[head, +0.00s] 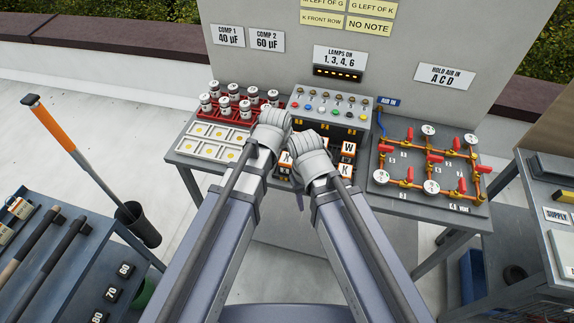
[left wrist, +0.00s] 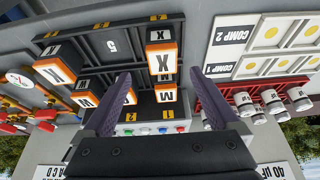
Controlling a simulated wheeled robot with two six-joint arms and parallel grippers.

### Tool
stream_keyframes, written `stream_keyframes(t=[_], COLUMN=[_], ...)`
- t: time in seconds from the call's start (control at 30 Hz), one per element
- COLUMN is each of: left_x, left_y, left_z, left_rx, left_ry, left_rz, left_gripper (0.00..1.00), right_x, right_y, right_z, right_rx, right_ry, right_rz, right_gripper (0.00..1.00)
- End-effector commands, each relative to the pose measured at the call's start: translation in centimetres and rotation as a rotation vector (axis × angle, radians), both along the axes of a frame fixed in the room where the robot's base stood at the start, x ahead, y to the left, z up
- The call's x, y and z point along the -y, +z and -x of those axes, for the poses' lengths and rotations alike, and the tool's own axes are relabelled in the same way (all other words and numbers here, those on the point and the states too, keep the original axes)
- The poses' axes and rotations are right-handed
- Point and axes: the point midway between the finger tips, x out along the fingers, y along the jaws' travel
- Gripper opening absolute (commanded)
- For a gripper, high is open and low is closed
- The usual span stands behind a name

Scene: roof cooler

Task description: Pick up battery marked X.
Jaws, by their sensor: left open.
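The battery marked X (left wrist: 162,64) is a white block with orange edges, in a dark rack (left wrist: 105,42) in the left wrist view. My left gripper (left wrist: 159,77) is open, with its fingers on either side of the X battery in that view and nothing visibly held; contact cannot be told. In the head view my left gripper (head: 271,132) is over the middle of the bench, and its wrist hides the X battery. My right gripper (head: 313,152) is just right of it, in front of the rack; its fingers are hidden.
Other lettered batteries (head: 347,149) stand at the rack's right. A lamp panel (head: 325,112) stands behind. A red rack of cans (head: 235,112) and white trays (head: 212,142) are left; a pipe board (head: 430,175) is right.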

Motion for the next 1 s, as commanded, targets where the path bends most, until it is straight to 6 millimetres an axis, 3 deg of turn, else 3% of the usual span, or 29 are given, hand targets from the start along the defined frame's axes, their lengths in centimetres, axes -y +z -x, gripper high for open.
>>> stream_keyframes(t=[0.1, 0.43, 0.8, 1.0], left_x=[0.1, 0.1, 0.3, 0.3], left_y=[-1.5, -2.3, -6.3, -6.2], left_z=[-0.5, -0.9, -2.5, -2.6], left_rx=[-0.001, -0.001, -0.001, -0.001], left_ry=[0.0, 0.001, 0.001, 0.0], left_rz=[0.0, 0.0, 0.0, 0.0], left_gripper=[0.95, 0.95, 0.95, 0.95], right_x=[0.0, 0.0, 0.0, 0.0], right_y=[-1.5, -2.3, -6.3, -6.2], right_z=[0.0, 0.0, 0.0, 0.0], right_rx=[0.0, 0.0, 0.0, 0.0], right_ry=[0.0, 0.0, 0.0, 0.0], right_rz=[0.0, 0.0, 0.0, 0.0], right_gripper=[0.5, 0.5, 0.5, 0.5])
